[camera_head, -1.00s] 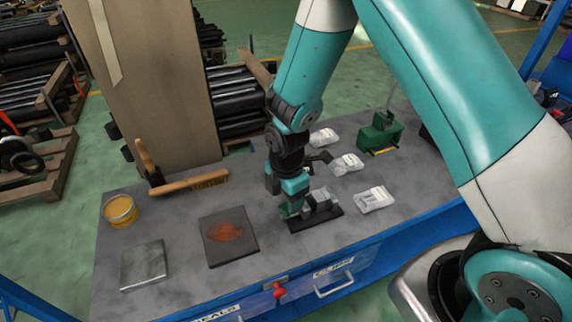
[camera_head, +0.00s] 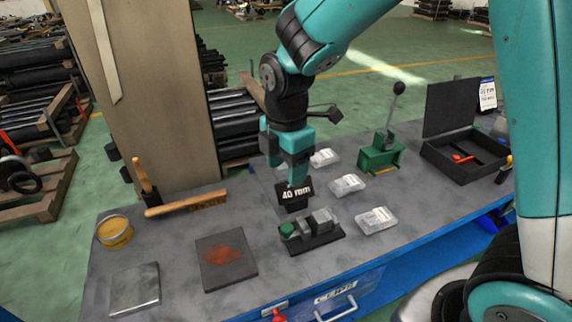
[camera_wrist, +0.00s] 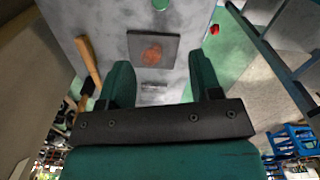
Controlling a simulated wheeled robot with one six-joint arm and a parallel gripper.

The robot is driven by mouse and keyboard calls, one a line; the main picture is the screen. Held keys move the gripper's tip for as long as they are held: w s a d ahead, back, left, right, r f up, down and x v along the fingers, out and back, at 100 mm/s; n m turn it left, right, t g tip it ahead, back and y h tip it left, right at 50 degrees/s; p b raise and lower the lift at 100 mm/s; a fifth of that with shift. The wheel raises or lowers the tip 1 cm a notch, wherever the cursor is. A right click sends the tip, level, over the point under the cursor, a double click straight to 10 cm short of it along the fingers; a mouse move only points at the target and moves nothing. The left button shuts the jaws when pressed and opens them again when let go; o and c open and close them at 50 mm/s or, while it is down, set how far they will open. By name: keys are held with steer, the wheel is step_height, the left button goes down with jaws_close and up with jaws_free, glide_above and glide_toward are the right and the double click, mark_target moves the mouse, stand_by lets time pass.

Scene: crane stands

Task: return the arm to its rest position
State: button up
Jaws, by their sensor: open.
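My gripper (camera_head: 286,170) hangs from my teal arm above the grey bench top, left of the row of clear packets. Its two teal fingers stand apart with nothing between them, as the wrist view also shows (camera_wrist: 161,88). Below it, a small grey block fixture with a green round part (camera_head: 312,232) sits on a dark base on the bench. A black sign marked "40 mm" (camera_head: 295,193) stands just behind the fixture, close under the fingers in the picture. I cannot tell the exact gap between them.
A dark mat with a rust-red stain (camera_head: 226,262), a metal plate (camera_head: 135,290), a yellow tin (camera_head: 115,232) and a wooden-handled brush (camera_head: 186,201) lie on the left. Packets (camera_head: 347,185), a green lever device (camera_head: 381,157) and an open black case (camera_head: 465,155) stand right.

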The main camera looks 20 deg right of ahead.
steer(key=s+a+r+m+y, duration=0.1)
steer(key=s+r+m+y, duration=0.1)
steer(key=s+r+m, duration=0.2)
steer(key=s+a+r+m+y, duration=0.2)
steer(key=s+r+m, duration=0.3)
steer(key=s+m, duration=0.5)
steer(key=s, duration=0.5)
steer(key=shift+a, duration=0.15)
stand_by(1.1)
